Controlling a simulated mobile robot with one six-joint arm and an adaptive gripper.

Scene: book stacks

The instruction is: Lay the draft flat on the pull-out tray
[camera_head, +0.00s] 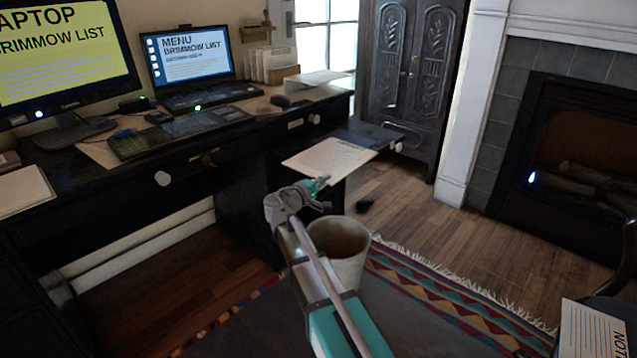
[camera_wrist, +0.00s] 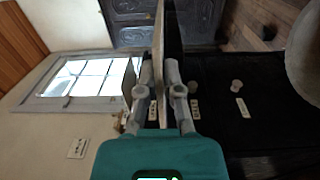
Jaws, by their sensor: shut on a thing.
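The draft is a pale sheet (camera_head: 328,158) at the right end of the desk in the head view. My gripper (camera_head: 318,184) is shut on its near edge. In the wrist view the draft (camera_wrist: 158,55) shows edge-on between the fingers (camera_wrist: 162,90). The dark pull-out tray (camera_head: 385,133) sticks out from the desk, with a pale knob on its front. The draft is over the tray and hides much of it. In the wrist view the dark tray (camera_wrist: 174,35) runs close alongside the sheet; I cannot tell if they touch.
A pale waste bin (camera_head: 340,250) stands on the floor beside my arm. The desk (camera_head: 230,140) holds a monitor, a laptop (camera_head: 188,55), a keyboard and other papers (camera_head: 315,79). A carved cabinet (camera_head: 408,75) stands behind the tray. A printed sheet (camera_head: 590,330) is at lower right.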

